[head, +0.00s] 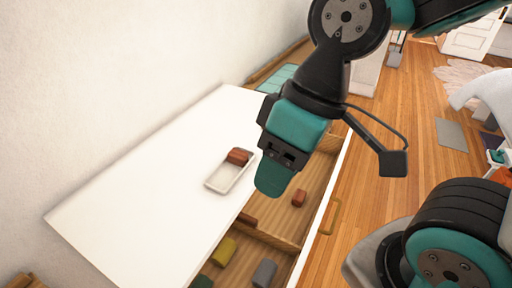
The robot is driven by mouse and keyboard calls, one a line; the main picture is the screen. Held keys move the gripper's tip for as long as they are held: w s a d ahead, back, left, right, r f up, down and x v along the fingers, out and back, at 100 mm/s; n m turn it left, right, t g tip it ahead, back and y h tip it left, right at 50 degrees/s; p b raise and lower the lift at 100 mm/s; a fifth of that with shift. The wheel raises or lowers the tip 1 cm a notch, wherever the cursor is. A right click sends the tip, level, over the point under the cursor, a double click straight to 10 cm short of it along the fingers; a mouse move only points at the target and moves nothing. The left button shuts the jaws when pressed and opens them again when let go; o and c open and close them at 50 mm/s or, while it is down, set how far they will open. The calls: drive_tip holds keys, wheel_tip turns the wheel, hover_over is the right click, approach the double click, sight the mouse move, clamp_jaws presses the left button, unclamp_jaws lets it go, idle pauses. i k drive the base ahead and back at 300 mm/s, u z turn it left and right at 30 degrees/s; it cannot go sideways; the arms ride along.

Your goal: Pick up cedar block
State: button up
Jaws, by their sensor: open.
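A reddish-brown block (238,156) lies in a small white tray (222,184) on the white top of the cabinet. A similar reddish-brown block (299,198) lies in the open wooden drawer below. I cannot tell from the picture which one is the cedar block. My gripper (274,177) points down, right of the tray and over the drawer's left side in the picture. It is open, and nothing shows held in it. The gripper hides part of the drawer behind it.
The drawer (278,228) has wooden dividers and also holds a brown block (247,219), an olive block (224,251), a grey block (264,272) and a dark green one (202,282). The white top (140,205) is clear left of the tray. A wall borders it.

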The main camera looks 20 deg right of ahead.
sight(236, 156)
drive_tip(key=z, duration=1.95)
drive_tip(key=i, duration=1.65)
drive_tip(key=u, duration=3.55)
